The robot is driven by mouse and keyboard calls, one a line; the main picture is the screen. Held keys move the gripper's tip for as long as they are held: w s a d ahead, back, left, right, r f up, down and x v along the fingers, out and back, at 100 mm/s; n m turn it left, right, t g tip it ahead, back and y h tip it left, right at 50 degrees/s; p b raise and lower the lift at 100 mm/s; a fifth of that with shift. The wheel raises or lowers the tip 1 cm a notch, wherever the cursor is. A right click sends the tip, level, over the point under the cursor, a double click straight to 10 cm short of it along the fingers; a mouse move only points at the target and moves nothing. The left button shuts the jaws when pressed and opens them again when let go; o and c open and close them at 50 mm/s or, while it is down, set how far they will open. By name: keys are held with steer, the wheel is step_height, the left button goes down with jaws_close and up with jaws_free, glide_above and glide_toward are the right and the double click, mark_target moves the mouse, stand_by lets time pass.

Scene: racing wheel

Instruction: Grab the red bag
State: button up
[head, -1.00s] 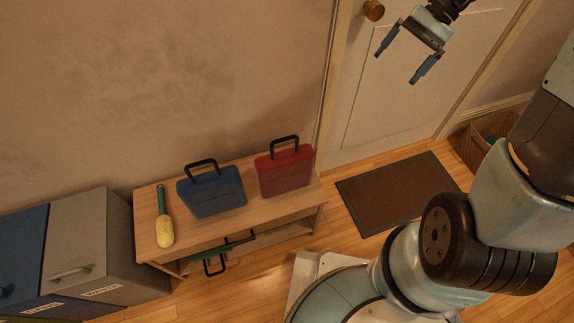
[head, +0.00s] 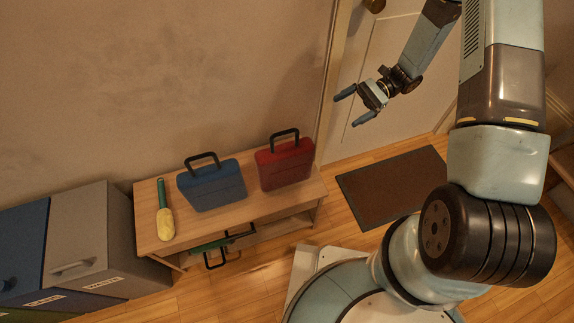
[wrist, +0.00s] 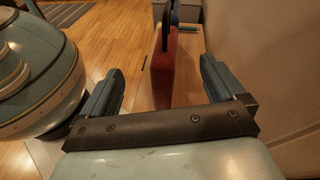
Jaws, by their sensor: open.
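The red bag (head: 285,166) stands upright on the right end of the wooden bench, with a black handle on top. My gripper (head: 349,109) is open and empty, up and to the right of the red bag in the head view. In the wrist view the red bag (wrist: 163,77) shows edge-on, ahead and between my two open fingers (wrist: 161,88). The fingers appear apart from it. Its far side is hidden there.
A blue bag (head: 212,184) stands left of the red one on the bench (head: 151,227), with a green-handled yellow duster (head: 164,212) farther left. A green item (head: 222,242) is on the lower shelf. Cabinets (head: 80,235) stand at left, and a doormat (head: 395,185) lies right.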

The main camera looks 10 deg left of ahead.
mark_target(299, 147)
step_height(299, 147, down, 12)
steer(key=s+a+m+y, duration=0.2)
steer(key=s+m+y, duration=0.1)
steer(key=x, duration=1.3)
steer(key=shift+a+r, duration=0.2)
steer(key=shift+a, duration=0.3)
steer(key=shift+c, duration=0.3)
steer(key=shift+w, duration=0.1)
steer(key=c, duration=1.7)
